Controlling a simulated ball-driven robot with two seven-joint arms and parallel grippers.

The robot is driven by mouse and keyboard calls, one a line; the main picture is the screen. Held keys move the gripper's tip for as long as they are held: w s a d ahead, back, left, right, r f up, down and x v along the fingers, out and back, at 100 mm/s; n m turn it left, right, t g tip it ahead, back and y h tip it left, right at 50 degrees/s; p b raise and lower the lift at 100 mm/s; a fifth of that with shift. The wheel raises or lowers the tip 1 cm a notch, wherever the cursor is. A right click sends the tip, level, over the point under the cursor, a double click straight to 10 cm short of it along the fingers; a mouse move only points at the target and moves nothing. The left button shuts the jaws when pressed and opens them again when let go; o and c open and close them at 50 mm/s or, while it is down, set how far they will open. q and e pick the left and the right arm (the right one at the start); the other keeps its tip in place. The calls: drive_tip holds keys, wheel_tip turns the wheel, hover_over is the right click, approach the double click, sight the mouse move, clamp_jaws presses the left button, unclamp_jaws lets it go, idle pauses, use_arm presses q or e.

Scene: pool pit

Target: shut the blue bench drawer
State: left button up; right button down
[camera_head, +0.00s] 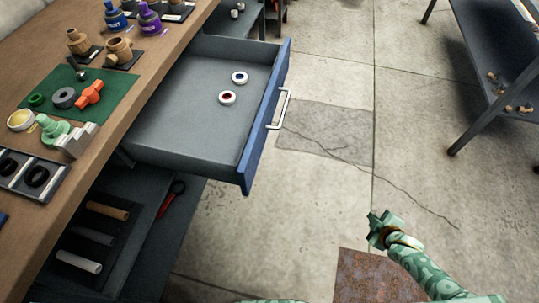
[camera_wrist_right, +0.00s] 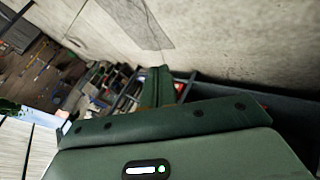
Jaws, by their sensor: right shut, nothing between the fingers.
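The blue bench drawer (camera_head: 268,115) stands pulled out from the wooden bench, with its blue front facing right in the head view. A pale bar handle (camera_head: 280,108) is on its front. Inside the grey drawer lie two small white rings, one with a blue centre (camera_head: 239,77) and one with a dark red centre (camera_head: 227,98). My right gripper (camera_head: 378,226) is shut and empty, to the right of and nearer than the drawer front, clear of it. In the right wrist view the gripper's green fingers (camera_wrist_right: 158,84) show close together. My left gripper is not in view.
The wooden bench top (camera_head: 165,60) carries fittings, bottles and a green mat (camera_head: 110,88). A lower shelf (camera_head: 130,255) holds rolls and a red tool. A dark table (camera_head: 490,50) stands at the right. Concrete floor between is open, with a rusty plate (camera_head: 365,280) nearby.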

sight(258, 153)
drive_tip(key=w+a+r+n+t+y+b, duration=0.2)
drive_tip(key=w+a+r+n+y, duration=0.2)
drive_tip(key=w+r+n, duration=0.25)
drive_tip(key=w+a+r+n+t+y+b, duration=0.2)
drive_tip(key=w+a+r+n+y, duration=0.15)
drive_tip(key=w+r+n, duration=0.35)
drive_tip(key=s+a+r+n+g+y, duration=0.4)
drive_tip(key=a+r+n+y, duration=0.15)
drive_tip(key=n, duration=0.75)
drive_tip(key=s+a+r+n+g+y, duration=0.45)
drive_tip(key=a+n, duration=0.25)
drive_tip(key=n, duration=0.6)
use_arm(q)
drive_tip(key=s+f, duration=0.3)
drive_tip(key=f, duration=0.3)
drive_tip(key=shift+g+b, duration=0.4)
drive_tip(key=shift+b, duration=0.05)
use_arm(e)
drive_tip(key=shift+h, duration=0.35)
drive_tip(key=x, duration=0.9)
drive_tip(key=w+x, duration=0.1)
drive_tip(key=x, duration=0.4)
drive_tip(key=shift+w+d+r, duration=0.1)
drive_tip(key=shift+r, duration=0.25)
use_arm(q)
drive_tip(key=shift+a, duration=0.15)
